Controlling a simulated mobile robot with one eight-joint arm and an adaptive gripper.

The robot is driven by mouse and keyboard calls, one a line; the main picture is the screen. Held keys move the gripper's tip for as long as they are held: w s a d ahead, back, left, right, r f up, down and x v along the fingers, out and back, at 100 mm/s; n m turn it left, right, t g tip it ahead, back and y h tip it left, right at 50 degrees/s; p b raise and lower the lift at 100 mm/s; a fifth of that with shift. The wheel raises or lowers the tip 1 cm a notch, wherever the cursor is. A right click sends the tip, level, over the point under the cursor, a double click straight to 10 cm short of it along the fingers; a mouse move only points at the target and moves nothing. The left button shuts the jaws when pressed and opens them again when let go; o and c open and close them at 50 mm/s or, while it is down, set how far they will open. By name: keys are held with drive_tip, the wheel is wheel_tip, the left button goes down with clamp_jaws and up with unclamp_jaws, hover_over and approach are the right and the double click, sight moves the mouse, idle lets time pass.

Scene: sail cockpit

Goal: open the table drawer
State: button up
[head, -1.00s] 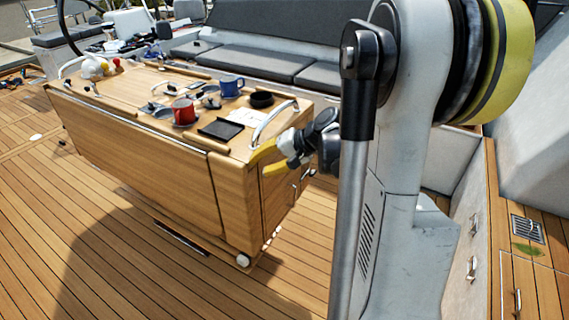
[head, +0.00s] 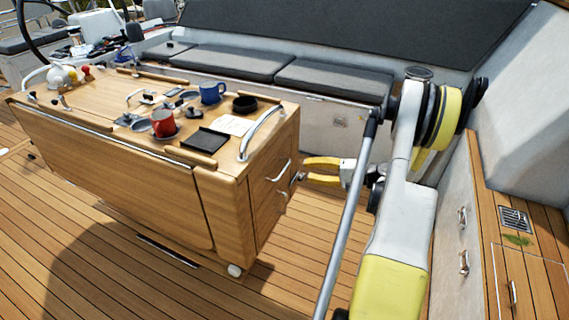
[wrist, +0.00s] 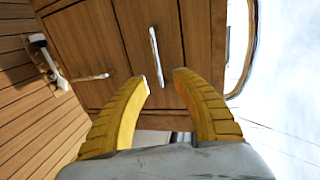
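The wooden table (head: 150,170) stands on the deck, its narrow end facing my gripper. That end has an upper drawer front (head: 262,182) with a bar handle (head: 279,171). The same handle shows in the wrist view (wrist: 155,57), beyond the fingertips and between them. A second handle (wrist: 90,77) sits on the panel below, turned at right angles to the first. My gripper (head: 306,169) is open, its yellow fingers (wrist: 162,84) pointing at the upper handle. The fingers look empty and short of the handle. The drawer looks closed.
A bench (head: 230,70) lies behind. Deck right of the table is clear.

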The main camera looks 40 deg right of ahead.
sight(285, 167)
drive_tip(key=b+x, duration=0.1)
drive_tip(key=x, duration=0.2)
drive_tip(key=b+x, duration=0.1)
drive_tip(key=x, duration=0.2)
drive_tip(key=b+x, duration=0.1)
drive_tip(key=x, duration=0.3)
drive_tip(key=shift+d+f+b, duration=0.2)
drive_tip(key=shift+d+b, duration=0.05)
drive_tip(key=shift+b, duration=0.05)
clamp_jaws()
